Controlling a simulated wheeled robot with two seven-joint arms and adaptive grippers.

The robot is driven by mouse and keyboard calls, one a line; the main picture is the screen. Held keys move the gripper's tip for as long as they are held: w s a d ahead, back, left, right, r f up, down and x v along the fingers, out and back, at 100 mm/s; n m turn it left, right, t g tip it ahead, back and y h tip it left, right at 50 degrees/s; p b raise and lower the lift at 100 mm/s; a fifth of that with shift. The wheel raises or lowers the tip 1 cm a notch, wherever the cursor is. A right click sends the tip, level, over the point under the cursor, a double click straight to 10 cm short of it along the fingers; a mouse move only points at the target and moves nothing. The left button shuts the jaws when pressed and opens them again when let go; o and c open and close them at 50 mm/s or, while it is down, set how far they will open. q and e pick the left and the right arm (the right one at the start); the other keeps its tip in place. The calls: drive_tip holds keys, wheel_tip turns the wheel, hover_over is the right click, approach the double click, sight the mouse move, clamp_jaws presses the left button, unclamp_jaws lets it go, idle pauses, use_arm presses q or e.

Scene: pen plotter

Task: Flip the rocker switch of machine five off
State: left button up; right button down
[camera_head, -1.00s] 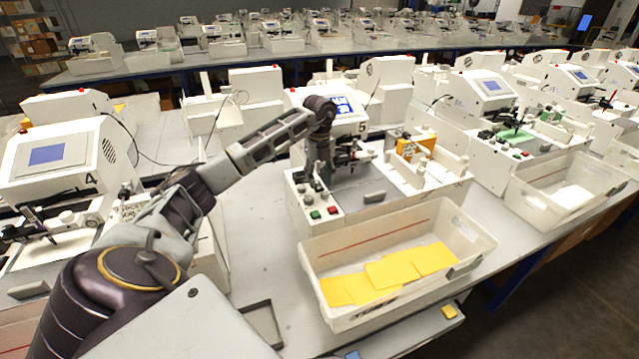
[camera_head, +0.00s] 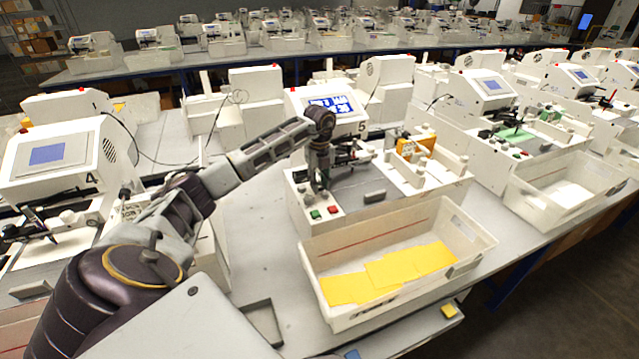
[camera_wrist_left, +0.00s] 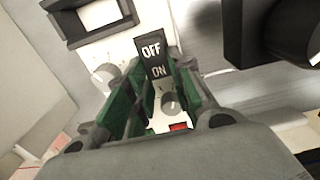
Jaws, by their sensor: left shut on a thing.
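Machine five (camera_head: 341,123) is the white plotter in the middle of the head view, with a lit blue screen and a "5" beside it. My left gripper (camera_head: 320,187) points down at the left of its front control panel, and hides part of it. In the left wrist view, the black rocker switch (camera_wrist_left: 153,60) carries the white words OFF and ON. The green-padded fingers of my left gripper (camera_wrist_left: 155,74) are on either side of the switch and shut on it. Which side of the rocker is pressed in is unclear. My right gripper is not in view.
A green and a red button (camera_head: 332,210) sit on the panel near the gripper. A grey knob (camera_wrist_left: 170,103) is close to the fingers. A white bin (camera_head: 464,225) with yellow sheets stands in front. Machine four (camera_head: 52,156) is to the left.

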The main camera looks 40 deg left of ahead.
use_arm(q)
clamp_jaws()
drive_tip(key=shift+w+a+r+g+h+p, duration=0.1)
drive_tip(key=shift+a+r+g+h+p, duration=0.15)
drive_tip(key=shift+h+p, duration=0.45)
drive_tip(key=shift+g+p, duration=0.25)
drive_tip(key=shift+p, duration=0.2)
drive_tip(key=shift+w+a+h+p, duration=0.1)
drive_tip(key=shift+h+p, duration=0.35)
drive_tip(key=shift+h, duration=0.15)
drive_tip(key=shift+g, duration=0.3)
drive_tip(key=shift+h, duration=0.3)
drive_tip(key=o, duration=0.9)
unclamp_jaws()
